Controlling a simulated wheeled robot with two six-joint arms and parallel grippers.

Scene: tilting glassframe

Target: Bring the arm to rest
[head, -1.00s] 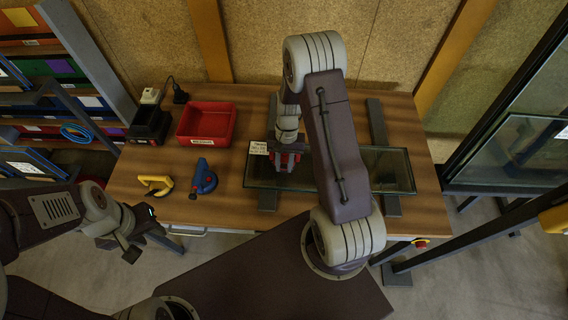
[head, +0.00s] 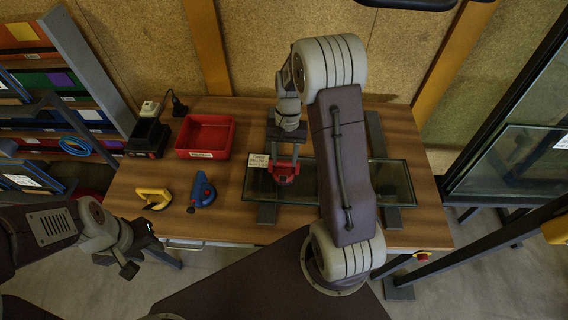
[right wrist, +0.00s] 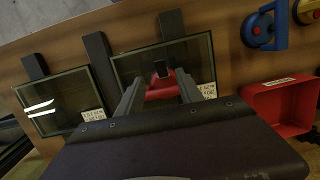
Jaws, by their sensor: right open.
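In the head view my right gripper (head: 285,146) is above the table behind my arm, its fingers apart over a red handled tool (head: 284,171). The tool sits on a clear glass pane (head: 308,187) with a white label. In the right wrist view the red tool (right wrist: 162,88) shows between the two spread fingers (right wrist: 158,92); whether they touch it I cannot tell. A second labelled glass area (right wrist: 60,103) lies beyond a dark strip. My left gripper (head: 138,255) hangs off the table's front left; its jaw state is unclear.
A red bin (head: 206,151), a black charger (head: 147,138), a yellow tool (head: 153,198) and a blue tool (head: 202,190) stand on the wooden table (head: 232,221). Shelves are at the left. A glass rack (head: 515,160) stands at the right.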

